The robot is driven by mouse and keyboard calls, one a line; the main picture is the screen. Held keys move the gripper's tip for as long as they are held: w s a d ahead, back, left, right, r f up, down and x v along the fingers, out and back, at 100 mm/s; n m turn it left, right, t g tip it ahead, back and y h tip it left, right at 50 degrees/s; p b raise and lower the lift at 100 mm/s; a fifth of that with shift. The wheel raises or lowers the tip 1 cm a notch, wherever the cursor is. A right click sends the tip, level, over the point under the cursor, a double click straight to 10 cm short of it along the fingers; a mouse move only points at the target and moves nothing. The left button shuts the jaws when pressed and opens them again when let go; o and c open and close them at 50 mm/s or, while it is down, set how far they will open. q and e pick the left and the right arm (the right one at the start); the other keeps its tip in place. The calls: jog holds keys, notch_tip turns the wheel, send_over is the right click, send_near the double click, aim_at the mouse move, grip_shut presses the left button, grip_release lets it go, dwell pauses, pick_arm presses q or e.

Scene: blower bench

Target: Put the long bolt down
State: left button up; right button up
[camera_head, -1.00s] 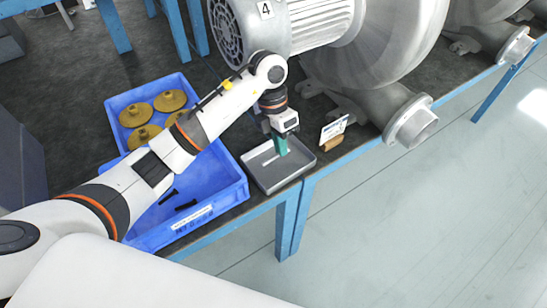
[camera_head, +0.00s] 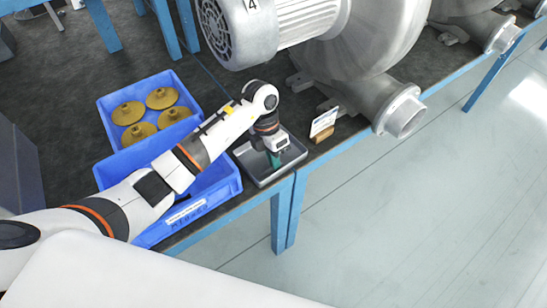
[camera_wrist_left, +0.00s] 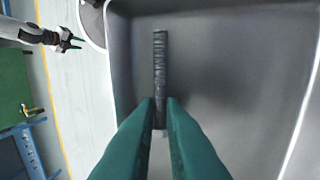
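The long bolt (camera_wrist_left: 160,60) is dark and shows in the left wrist view, lying between the green fingertips of my left gripper (camera_wrist_left: 160,108). The fingertips touch it from both sides near its lower end. It is over the grey tray's floor; whether it touches that floor I cannot tell. The grey tray (camera_wrist_left: 240,60) shows around it. In the head view my left gripper (camera_head: 273,158) points down inside the grey tray (camera_head: 283,176), and the bolt is not clear there. My right gripper (camera_wrist_left: 70,42) shows small at the left wrist view's upper left, its fingers apart and empty.
A blue bin (camera_head: 190,216) stands left of the tray, partly behind my left arm. A blue box of yellow-brown discs (camera_head: 128,113) is behind it. A label stand (camera_head: 323,125) and a large grey blower (camera_head: 370,50) are to the right. The bench's front edge is close.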

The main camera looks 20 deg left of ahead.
pick_arm(q)
jog(key=shift+o, duration=0.5)
jog(key=shift+r, duration=0.1)
jog(key=v, duration=0.7)
jog(key=shift+r+b, duration=0.3)
